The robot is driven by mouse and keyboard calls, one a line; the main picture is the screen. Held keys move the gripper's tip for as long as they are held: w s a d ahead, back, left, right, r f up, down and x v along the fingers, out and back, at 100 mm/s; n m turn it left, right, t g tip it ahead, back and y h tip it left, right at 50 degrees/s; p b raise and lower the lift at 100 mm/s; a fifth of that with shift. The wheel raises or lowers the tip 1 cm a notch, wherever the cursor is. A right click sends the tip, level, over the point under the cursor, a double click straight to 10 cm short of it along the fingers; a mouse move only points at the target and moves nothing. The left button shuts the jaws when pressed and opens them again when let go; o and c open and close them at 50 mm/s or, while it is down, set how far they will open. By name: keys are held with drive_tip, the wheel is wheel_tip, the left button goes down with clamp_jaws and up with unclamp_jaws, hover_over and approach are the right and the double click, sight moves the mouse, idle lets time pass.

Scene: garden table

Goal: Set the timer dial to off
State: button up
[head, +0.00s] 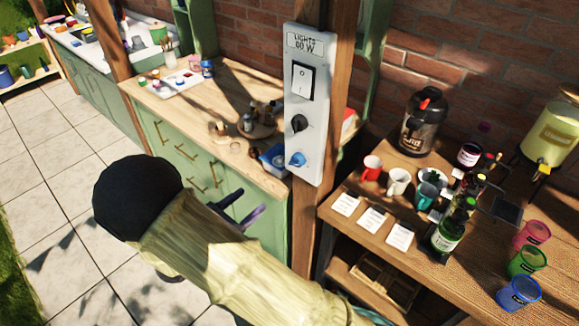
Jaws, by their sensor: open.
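A pale control panel (304,108) is fixed to a wooden post. Its top label seems to read "LIGHTS 60 W". Below it are a white rocker switch (302,81), a black round dial (299,123) and a blue knob (297,159). I cannot tell which of the two is the timer dial, and their markings are too small to read. My gripper (254,199) is open, below and left of the panel, apart from it. Its two dark fingers point up and right; my arm partly hides the gripper's body.
Right of the post, a wooden table (470,270) holds mugs, cards, bottles, a black urn (424,122), a drink dispenser (550,130) and coloured cups. Left, a green cabinet (185,165) carries small jars and a blue tub (274,158). Paved floor (55,190) is clear at left.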

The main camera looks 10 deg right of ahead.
sight(297, 161)
drive_tip(key=p+x, duration=0.4)
drive_tip(key=x, duration=1.3)
drive_tip(key=shift+d+p, duration=0.15)
drive_tip(key=shift+p, duration=0.25)
drive_tip(key=shift+w, duration=0.1)
